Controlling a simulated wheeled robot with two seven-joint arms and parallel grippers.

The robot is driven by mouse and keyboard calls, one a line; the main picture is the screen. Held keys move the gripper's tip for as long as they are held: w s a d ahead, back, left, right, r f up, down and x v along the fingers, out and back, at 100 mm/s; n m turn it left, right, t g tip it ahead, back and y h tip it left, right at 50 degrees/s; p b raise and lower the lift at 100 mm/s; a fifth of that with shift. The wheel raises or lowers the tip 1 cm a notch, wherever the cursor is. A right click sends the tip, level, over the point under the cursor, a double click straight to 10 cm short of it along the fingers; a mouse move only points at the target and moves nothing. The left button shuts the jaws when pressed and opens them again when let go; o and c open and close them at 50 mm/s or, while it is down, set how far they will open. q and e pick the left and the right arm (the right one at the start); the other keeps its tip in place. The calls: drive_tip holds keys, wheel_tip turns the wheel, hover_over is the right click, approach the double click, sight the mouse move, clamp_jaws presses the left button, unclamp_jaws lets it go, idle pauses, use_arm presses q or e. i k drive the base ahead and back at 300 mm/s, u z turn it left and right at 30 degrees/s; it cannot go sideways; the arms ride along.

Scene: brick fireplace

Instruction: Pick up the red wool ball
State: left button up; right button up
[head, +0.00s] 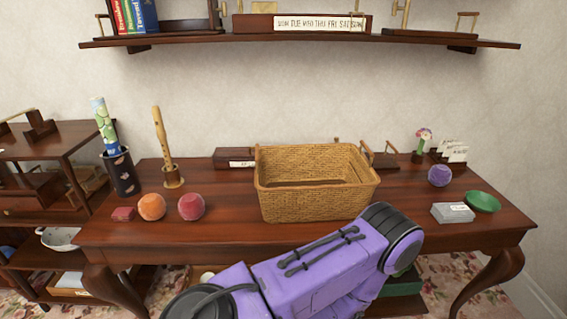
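The red wool ball (191,206) rests on the left part of the wooden table (235,231), near the front edge. It is a dull pinkish red. An orange ball (151,207) sits just left of it, with a small gap. Nothing covers the red ball in the head view. A purple arm link of mine crosses the bottom middle, in front of the table's front edge. No gripper fingers show, so neither gripper is in view.
A wicker basket (315,203) stands mid-table, right of the red ball. A purple ball (439,175), green dish (482,201) and grey box (452,212) are at right. A shelf (300,39) hangs above.

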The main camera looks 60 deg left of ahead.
sight(191, 207)
drive_tip(key=z, duration=0.75)
drive_tip(key=k, duration=1)
drive_tip(key=u, duration=0.6)
